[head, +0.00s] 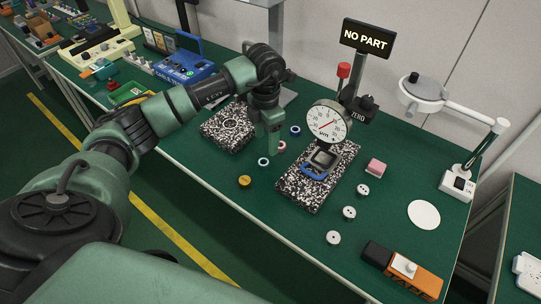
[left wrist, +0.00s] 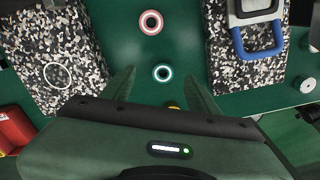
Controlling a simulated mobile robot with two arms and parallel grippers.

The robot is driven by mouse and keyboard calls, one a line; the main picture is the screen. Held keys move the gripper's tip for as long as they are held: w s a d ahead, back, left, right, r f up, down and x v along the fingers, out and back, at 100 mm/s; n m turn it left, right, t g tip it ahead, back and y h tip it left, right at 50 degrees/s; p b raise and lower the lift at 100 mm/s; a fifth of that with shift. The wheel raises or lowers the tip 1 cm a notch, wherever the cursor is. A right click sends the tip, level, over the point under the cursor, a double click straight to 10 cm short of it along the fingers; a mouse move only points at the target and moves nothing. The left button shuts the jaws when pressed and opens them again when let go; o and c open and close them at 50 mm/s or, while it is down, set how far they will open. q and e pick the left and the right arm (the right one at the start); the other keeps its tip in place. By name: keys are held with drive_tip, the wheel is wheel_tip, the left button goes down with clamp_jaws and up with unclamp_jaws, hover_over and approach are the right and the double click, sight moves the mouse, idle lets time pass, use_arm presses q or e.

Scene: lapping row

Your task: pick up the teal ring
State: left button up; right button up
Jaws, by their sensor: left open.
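The teal ring (head: 263,162) is a small white-and-teal ring lying flat on the green tabletop. In the left wrist view the teal ring (left wrist: 163,73) appears between the two open fingers (left wrist: 161,76), apart from both. The gripper is empty, with its fingertips above the table; their exact height I cannot tell. My right gripper is not in view.
A red-and-white ring (left wrist: 151,23) lies beyond the teal one. A yellow round piece (head: 245,181) lies nearer the table's front edge. Speckled blocks stand on both sides, the left one (head: 218,136) and the right one (head: 297,197) under a dial gauge (head: 330,122).

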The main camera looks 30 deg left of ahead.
sight(264, 165)
use_arm(q)
drive_tip(key=shift+s+a+f, duration=0.1)
drive_tip(key=shift+s+f, duration=0.2)
drive_tip(key=shift+f, duration=0.15)
drive_tip(key=f, duration=0.1)
drive_tip(key=s+f+p, duration=0.1)
drive_tip(key=shift+s+f, duration=0.1)
drive_tip(key=shift+f, duration=0.2)
wheel_tip(264, 165, down, 3)
drive_tip(key=shift+r+p, duration=0.15)
drive_tip(key=shift+p, duration=0.15)
drive_tip(key=shift+f, duration=0.4)
clamp_jaws()
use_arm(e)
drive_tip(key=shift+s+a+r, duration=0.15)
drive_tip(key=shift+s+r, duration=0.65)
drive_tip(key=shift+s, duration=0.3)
